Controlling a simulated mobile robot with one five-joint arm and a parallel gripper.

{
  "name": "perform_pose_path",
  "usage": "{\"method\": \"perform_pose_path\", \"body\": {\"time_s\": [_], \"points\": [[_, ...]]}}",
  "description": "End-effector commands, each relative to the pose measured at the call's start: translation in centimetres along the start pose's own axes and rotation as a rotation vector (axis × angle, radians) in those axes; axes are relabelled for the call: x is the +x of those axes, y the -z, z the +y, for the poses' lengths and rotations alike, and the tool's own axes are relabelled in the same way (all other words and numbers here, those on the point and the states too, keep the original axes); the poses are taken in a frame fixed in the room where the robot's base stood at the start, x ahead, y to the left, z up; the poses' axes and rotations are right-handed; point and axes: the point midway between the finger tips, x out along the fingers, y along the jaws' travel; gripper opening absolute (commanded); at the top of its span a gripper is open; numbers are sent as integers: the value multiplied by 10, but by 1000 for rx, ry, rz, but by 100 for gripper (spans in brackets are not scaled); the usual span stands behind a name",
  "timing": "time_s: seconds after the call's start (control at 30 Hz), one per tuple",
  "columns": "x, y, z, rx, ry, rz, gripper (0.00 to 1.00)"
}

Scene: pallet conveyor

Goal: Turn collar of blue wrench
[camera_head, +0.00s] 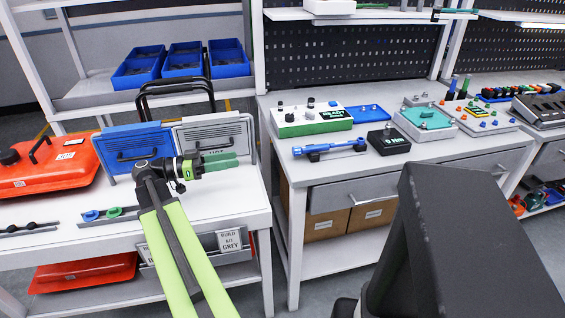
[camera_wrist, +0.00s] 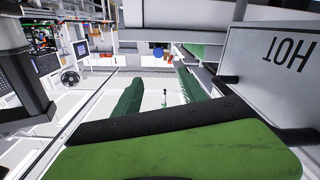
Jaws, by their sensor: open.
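The blue wrench (camera_head: 330,147) lies near the front of the right-hand workbench, raised on a dark holder. Its collar is too small to make out. My gripper (camera_head: 236,160) has green fingers and is in front of the grey case on the left table, to the left of the wrench and apart from it. In the wrist view my gripper (camera_wrist: 158,92) shows two green fingers spread apart with nothing between them. I cannot make out the wrench in the wrist view.
A black box reading "0 Nm" (camera_head: 388,141) sits right of the wrench. A green-and-white "READY" box (camera_head: 311,120) stands behind it. Blue (camera_head: 137,147) and grey (camera_head: 218,140) cases stand close behind my gripper. A gap separates the two tables.

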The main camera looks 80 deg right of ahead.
Motion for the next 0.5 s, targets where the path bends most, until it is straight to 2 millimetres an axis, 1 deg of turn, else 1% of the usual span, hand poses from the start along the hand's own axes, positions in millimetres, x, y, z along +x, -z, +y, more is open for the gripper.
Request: {"method": "perform_pose_path", "body": {"time_s": [0.03, 0.27, 0.37, 0.5], "points": [[8, -2, 0, 0, -14, -3, 49], [19, -2, 1, -2, -21, -6, 49], [34, -2, 2, -2, -21, -6, 49], [69, -3, 4, -3, -22, -7, 49]]}}
